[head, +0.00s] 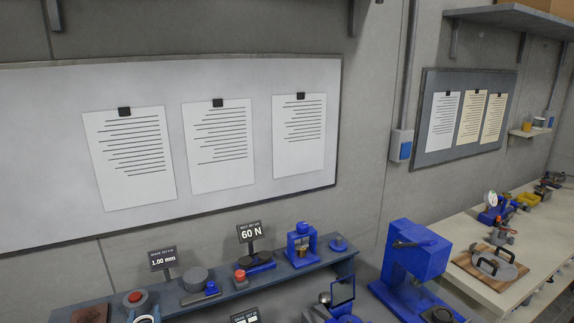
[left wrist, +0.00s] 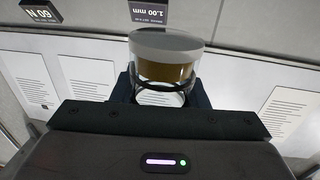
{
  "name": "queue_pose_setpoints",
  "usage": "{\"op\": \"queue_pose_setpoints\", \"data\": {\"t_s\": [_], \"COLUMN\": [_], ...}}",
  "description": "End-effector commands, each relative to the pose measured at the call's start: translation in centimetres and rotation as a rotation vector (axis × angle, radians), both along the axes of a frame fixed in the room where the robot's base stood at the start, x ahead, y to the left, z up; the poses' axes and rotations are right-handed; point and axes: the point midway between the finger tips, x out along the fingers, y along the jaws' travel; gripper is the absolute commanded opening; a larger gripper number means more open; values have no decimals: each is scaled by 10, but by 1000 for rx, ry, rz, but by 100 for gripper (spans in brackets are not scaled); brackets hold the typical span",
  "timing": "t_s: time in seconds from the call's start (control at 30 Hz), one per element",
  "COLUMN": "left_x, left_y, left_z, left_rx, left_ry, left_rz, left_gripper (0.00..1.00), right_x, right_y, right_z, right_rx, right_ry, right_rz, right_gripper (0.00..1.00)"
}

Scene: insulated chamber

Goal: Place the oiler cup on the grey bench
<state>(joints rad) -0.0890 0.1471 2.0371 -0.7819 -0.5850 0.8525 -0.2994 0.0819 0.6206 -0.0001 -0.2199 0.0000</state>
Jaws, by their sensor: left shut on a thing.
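My left gripper (left wrist: 160,92) is shut on the oiler cup (left wrist: 165,62), a clear round cup with amber-brown contents and a pale grey cap. The cup sits between the two dark fingers in the left wrist view. The gripper's dark body fills the lower part of that view. In the head view I cannot clearly make out the left gripper or the cup. A grey-blue bench (head: 345,252) runs along the wall at the lower middle of the head view; it may be the grey bench. My right gripper is in neither view.
On the grey-blue bench stand a 1.00 mm sign (head: 162,258), a 60 N sign (head: 250,232), a blue device (head: 301,243) and red-topped buttons. A large blue machine (head: 412,265) stands to the right. A cream-topped bench (head: 470,287) holds a wooden board and tools.

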Motion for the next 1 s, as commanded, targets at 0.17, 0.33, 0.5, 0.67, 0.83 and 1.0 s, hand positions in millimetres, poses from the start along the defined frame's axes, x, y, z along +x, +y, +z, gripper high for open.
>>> {"op": "queue_pose_setpoints", "data": {"t_s": [0.17, 0.33, 0.5, 0.67, 0.83, 1.0], "left_x": [-19, -32, -46, -62, -77, -95], "left_y": [-50, -77, -99, -118, -133, -143], "left_z": [-21, -26, -28, -27, -23, -16], "left_rx": [-5, -4, -4, -4, -5, -2], "left_ry": [0, -4, -3, -3, -3, -1], "left_rz": [-174, -264, -330, -378, -406, -413], "left_gripper": [9, 9, 9, 9, 9, 9], "right_x": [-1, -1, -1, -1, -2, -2], "right_y": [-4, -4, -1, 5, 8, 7], "right_z": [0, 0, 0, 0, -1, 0], "right_rx": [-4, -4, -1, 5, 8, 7], "right_ry": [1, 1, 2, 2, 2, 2], "right_rz": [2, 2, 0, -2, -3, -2], "right_gripper": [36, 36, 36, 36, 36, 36]}}
